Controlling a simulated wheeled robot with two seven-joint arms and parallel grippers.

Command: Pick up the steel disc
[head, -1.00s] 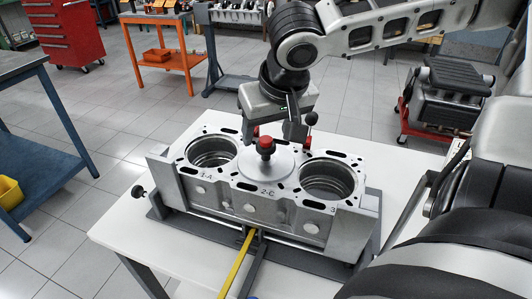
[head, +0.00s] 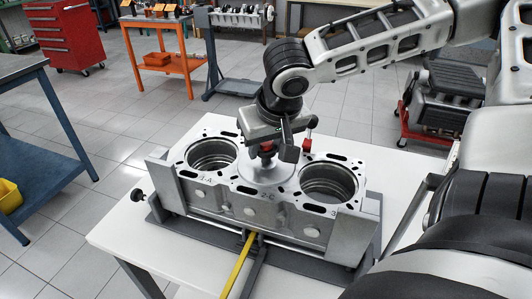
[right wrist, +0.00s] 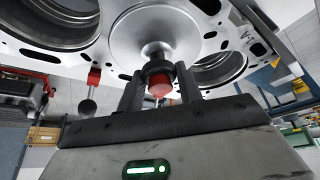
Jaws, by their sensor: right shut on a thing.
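The steel disc (head: 272,177) lies flat over the middle bore of the engine block (head: 262,212), between two open bores. It has a knob (right wrist: 158,85) with a red top at its centre. My right gripper (head: 269,151) is above the disc, its fingers shut around the knob. In the right wrist view the two fingers (right wrist: 160,88) stand on either side of the knob and the disc (right wrist: 155,38) shows beyond them. The disc still appears to rest on the block. My left gripper is not in view.
The block sits in a grey stand on a white table (head: 115,233). A yellow bar (head: 237,266) sticks out at its front. A red-tipped pin (head: 307,143) stands behind the disc. An orange bench (head: 160,50), red cabinet (head: 66,32) and blue bench (head: 40,140) stand farther off.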

